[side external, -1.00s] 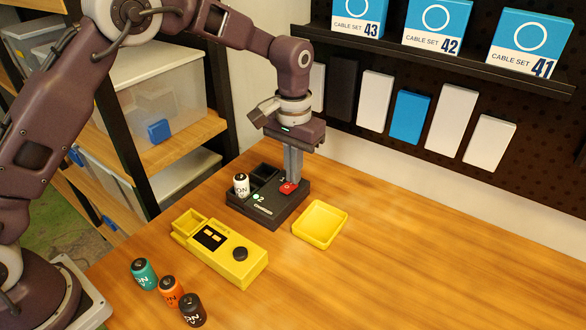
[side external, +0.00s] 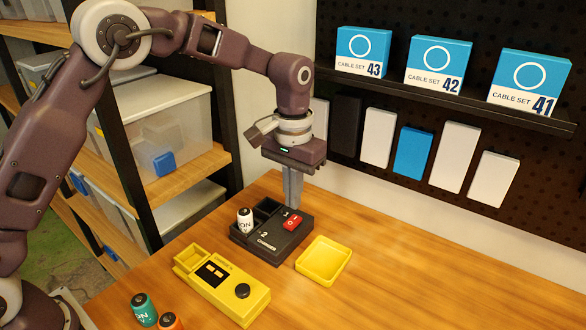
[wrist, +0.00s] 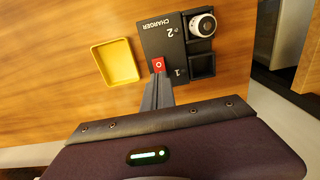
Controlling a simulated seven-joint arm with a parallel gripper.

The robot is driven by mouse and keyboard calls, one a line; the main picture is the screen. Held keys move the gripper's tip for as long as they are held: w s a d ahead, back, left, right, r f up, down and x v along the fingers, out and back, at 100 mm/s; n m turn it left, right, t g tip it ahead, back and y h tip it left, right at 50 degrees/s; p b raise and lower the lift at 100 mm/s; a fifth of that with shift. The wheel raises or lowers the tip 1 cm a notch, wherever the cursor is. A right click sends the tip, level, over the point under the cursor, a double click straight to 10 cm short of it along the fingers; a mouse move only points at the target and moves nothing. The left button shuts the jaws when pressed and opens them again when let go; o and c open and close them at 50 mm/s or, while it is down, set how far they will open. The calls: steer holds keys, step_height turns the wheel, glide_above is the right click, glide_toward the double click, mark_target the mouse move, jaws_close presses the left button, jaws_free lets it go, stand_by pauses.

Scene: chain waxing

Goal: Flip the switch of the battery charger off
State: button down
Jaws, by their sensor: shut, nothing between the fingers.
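The black battery charger (side external: 268,248) sits on the wooden table; it also shows in the wrist view (wrist: 157,42). A white battery (side external: 245,221) stands in one bay, and the other bay looks empty. The red switch (side external: 292,222), marked O and I, is at the charger's right end; its O side faces my fingers in the wrist view (wrist: 158,65). My gripper (side external: 292,206) is shut and empty, pointing down just behind the switch. Its fingertips (wrist: 158,78) are very close to the switch; I cannot tell whether they touch. No green light shows beside the 2.
An empty yellow tray (side external: 345,268) lies right of the charger. A yellow device (side external: 228,290) with a black knob lies in front. A teal battery (side external: 144,308) and an orange one (side external: 170,322) stand at front left. The table's right side is clear.

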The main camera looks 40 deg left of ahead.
mark_target(297, 217)
step_height(297, 217, up, 11)
steer(key=shift+f, duration=0.2)
steer(key=f, duration=0.4)
steer(key=w+f, duration=0.1)
steer(key=f, duration=0.9)
steer(key=shift+w+f, duration=0.15)
steer(key=shift+w, duration=0.05)
steer(key=shift+f, duration=0.2)
stand_by(0.3)
